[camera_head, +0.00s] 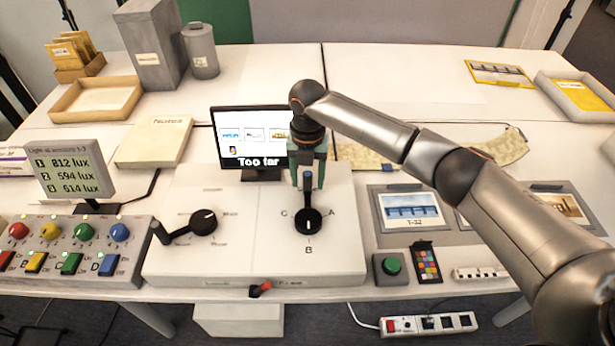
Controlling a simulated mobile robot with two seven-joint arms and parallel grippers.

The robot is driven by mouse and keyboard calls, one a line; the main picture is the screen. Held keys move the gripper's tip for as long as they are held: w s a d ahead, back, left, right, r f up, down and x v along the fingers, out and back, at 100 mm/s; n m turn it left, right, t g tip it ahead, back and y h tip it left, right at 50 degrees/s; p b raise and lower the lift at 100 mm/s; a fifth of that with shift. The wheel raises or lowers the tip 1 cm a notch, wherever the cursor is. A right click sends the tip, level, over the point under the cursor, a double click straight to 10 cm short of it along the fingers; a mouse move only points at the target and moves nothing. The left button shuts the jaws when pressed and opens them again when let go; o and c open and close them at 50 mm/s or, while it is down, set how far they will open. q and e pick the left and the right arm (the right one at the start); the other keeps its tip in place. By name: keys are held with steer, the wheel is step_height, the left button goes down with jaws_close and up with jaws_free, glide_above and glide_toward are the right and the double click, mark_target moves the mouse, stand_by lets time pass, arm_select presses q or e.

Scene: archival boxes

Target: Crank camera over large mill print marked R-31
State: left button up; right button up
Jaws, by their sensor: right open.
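A black crank (204,222) with a side handle sits on the left half of the white control panel (250,265). A black selector knob (308,222) stands on the right half, among the letters A, B and C. My right gripper (308,184) is open, pointing down just above the selector; I cannot tell whether it touches it. The monitor (232,165) behind shows small pictures and "Too far". A framed blue print (409,211) on the right seems marked T-32. Another framed print (560,206) is partly hidden by my right arm; its label is not readable. My left gripper is out of view.
A green button (391,267) and colour chart (428,262) lie right of the panel. A lamp control box (75,247) and lux display (72,173) stand left. A yellow-bordered print (499,73) lies at the back right.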

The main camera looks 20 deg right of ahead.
steer(key=shift+c, duration=0.3)
jaws_close()
stand_by(0.5)
